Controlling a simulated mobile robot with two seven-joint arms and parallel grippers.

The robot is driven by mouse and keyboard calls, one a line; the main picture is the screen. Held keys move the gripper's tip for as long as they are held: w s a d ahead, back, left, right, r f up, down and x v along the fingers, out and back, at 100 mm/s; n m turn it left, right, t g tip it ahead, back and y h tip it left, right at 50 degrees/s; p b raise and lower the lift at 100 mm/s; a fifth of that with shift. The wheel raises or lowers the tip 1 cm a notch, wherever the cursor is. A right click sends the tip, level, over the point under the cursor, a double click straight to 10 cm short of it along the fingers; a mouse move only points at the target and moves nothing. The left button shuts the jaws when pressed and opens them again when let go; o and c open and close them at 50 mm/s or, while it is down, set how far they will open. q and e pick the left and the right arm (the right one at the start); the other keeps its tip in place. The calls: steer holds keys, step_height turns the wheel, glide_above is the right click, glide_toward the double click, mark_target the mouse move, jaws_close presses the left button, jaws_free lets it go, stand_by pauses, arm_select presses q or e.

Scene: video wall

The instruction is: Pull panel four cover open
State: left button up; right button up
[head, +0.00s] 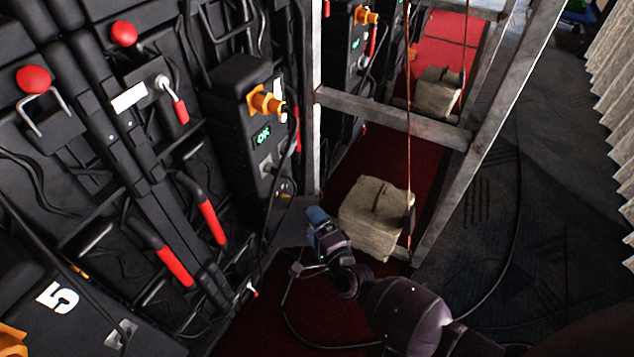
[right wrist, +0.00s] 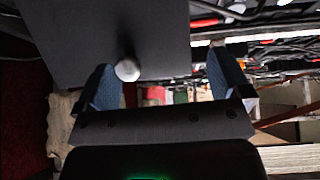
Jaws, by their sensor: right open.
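No number four shows on any panel, so I cannot tell for sure which one is panel four. In the right wrist view, a flat dark panel (right wrist: 95,28) with a round silver knob (right wrist: 127,70) is close in front. My right gripper (right wrist: 163,60) is open; the knob appears between its two blue fingers, nearer the left one. I cannot tell whether they touch. In the head view, my right gripper (head: 319,222) is low, right of a black box (head: 238,105) with a green OK display. My left gripper is not in view.
A beige sandbag (head: 377,217) sits beside my right gripper, by a metal frame (head: 395,118). A black box marked 5 (head: 62,300) is at lower left. Red-gripped handles (head: 172,265) and cables line the wall. Carpet (head: 500,220) lies open at right.

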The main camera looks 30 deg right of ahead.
mark_target(313, 202)
steer(key=shift+o, duration=0.4)
steer(key=shift+t, duration=0.4)
steer(key=r, duration=0.2)
steer(key=w+r+p, duration=0.1)
steer(key=r, duration=0.2)
steer(key=w+r, duration=0.1)
steer(key=r, duration=0.1)
steer(key=shift+d+r+p, duration=0.2)
steer(key=shift+p, duration=0.1)
step_height(313, 202, up, 3)
steer(key=shift+s+d+f+p, duration=0.1)
steer(key=shift+f+p, duration=0.05)
steer(key=shift+p, duration=0.35)
steer(key=c, duration=0.5)
arm_select(q)
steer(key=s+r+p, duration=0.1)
steer(key=p, duration=0.1)
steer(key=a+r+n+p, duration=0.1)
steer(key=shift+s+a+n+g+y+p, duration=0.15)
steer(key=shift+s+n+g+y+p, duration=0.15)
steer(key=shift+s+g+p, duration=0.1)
arm_select(e)
steer(key=r, duration=0.3)
steer(key=s+r, duration=0.1)
steer(key=r, duration=0.2)
steer(key=shift+s+r, duration=0.15)
steer(key=shift+r, duration=0.25)
steer(key=shift+c, duration=0.2)
